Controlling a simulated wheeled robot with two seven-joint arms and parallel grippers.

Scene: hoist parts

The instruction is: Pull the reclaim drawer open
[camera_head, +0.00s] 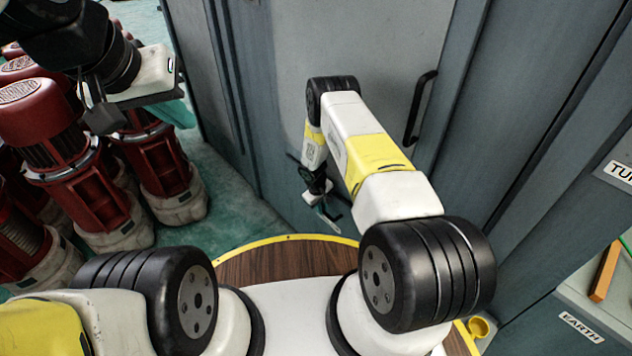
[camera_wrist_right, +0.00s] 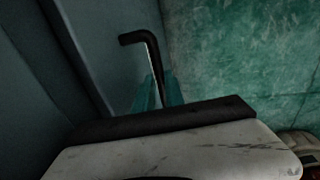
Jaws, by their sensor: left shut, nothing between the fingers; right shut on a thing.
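My right gripper (camera_head: 326,208) reaches low down in front of the tall grey cabinet, beyond the wooden rim of my base. In the right wrist view its teal fingers (camera_wrist_right: 160,92) are shut on a black bent bar handle (camera_wrist_right: 153,52), whose hooked end sticks out past the fingertips. The grey-blue front (camera_wrist_right: 95,40) beside the handle shows at the left of that view. A drawer outline and any gap around it cannot be made out. My left gripper (camera_head: 104,112) is shut and empty at the upper left, above the red machines.
Several red motor-like machines (camera_head: 85,175) stand close together at the left. A larger black handle (camera_head: 418,107) is on the cabinet door. A grey unit with an EARTH label (camera_head: 580,326) stands at the lower right. Green floor (camera_head: 235,195) is free between machines and cabinet.

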